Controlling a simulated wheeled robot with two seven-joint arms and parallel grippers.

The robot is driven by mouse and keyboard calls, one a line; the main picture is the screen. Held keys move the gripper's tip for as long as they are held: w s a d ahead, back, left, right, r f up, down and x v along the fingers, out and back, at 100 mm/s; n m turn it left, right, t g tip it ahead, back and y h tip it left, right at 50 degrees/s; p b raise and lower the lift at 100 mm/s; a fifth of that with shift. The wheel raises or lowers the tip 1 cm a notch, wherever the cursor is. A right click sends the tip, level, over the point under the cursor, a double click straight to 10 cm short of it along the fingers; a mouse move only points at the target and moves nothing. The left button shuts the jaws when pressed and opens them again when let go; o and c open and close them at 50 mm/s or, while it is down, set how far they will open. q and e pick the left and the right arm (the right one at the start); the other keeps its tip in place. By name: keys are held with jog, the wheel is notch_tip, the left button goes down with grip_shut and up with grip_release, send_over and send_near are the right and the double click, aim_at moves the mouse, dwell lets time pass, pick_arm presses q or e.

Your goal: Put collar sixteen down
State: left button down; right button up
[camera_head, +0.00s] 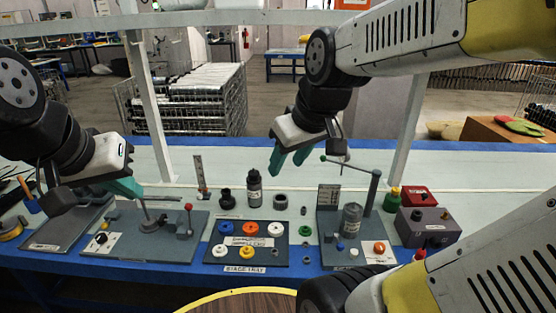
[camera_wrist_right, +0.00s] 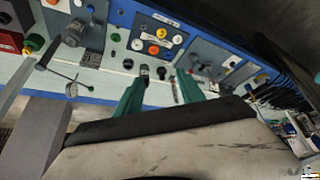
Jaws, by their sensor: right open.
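No collar bears a number I can read, so I cannot tell which one is sixteen. A grey ring-like piece (camera_head: 280,201) stands on the table behind the stage tray (camera_head: 222,261). A black collar-like piece (camera_head: 226,198) stands to its left, beyond a dark bottle (camera_head: 254,187). My right gripper (camera_head: 285,168) is open and empty, raised above and behind these pieces. Its spread green fingers also show in the right wrist view (camera_wrist_right: 158,90), with the bottle (camera_wrist_right: 143,73) seen beyond them. My left gripper (camera_head: 138,192) is low over the left grey plate (camera_head: 180,240), by a thin post; its finger gap is hidden.
The stage tray holds several coloured rings, including an orange one (camera_head: 275,229). To its right, a plate carries a grey cylinder (camera_head: 351,220) under a tall post with an arm and green knob. A grey box (camera_head: 427,228) and red box (camera_head: 418,196) stand at right. The table's back strip is clear.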

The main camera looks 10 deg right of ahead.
jog(key=s+m, duration=0.1)
jog(key=s+r+m, duration=0.1)
jog(key=s, duration=0.1)
jog(key=s+m, duration=0.1)
jog(key=shift+s+a+r+m+t+y, duration=0.2)
jog(key=shift+s+a+m+t+y, duration=0.1)
jog(key=shift+a+t, duration=0.1)
dwell(0.8)
